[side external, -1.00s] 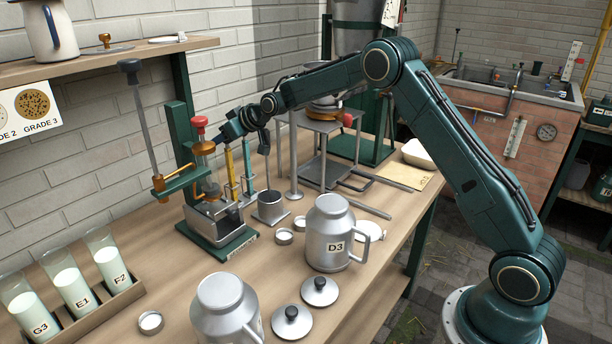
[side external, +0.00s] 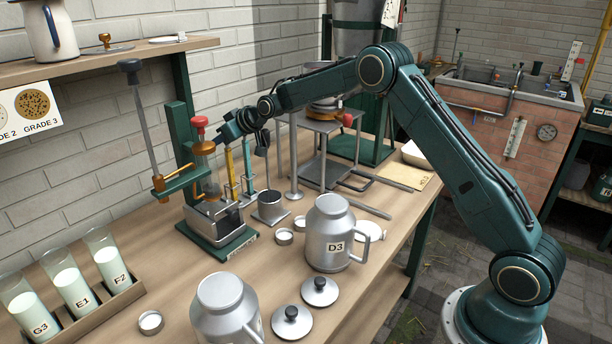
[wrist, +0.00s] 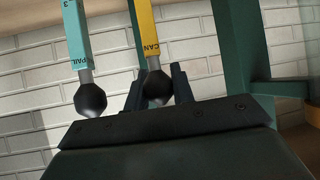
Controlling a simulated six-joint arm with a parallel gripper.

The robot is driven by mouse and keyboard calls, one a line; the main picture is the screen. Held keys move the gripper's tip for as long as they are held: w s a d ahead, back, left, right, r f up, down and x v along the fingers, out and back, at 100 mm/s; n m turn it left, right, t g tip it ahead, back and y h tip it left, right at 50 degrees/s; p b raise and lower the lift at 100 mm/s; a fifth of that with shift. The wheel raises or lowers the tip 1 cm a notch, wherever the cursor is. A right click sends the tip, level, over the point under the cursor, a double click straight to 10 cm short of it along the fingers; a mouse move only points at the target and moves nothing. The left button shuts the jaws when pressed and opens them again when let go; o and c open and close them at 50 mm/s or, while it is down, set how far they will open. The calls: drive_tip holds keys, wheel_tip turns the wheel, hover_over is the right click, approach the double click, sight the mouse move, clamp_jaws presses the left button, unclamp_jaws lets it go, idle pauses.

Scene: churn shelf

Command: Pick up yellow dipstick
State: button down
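The stand (side external: 180,145) and a plunger rod (side external: 140,110) are left of my gripper. A small metal cup (side external: 270,208) is to the right. The can D3 (side external: 328,232), another can (side external: 222,305) and loose lids (side external: 319,290) are nearer. The brick wall is close behind.

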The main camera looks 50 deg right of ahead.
drive_tip(key=shift+r, duration=0.1)
idle(0.3)
wheel_tip(320, 180, up, 20)
idle(0.8)
drive_tip(key=shift+a, duration=0.1)
idle(0.8)
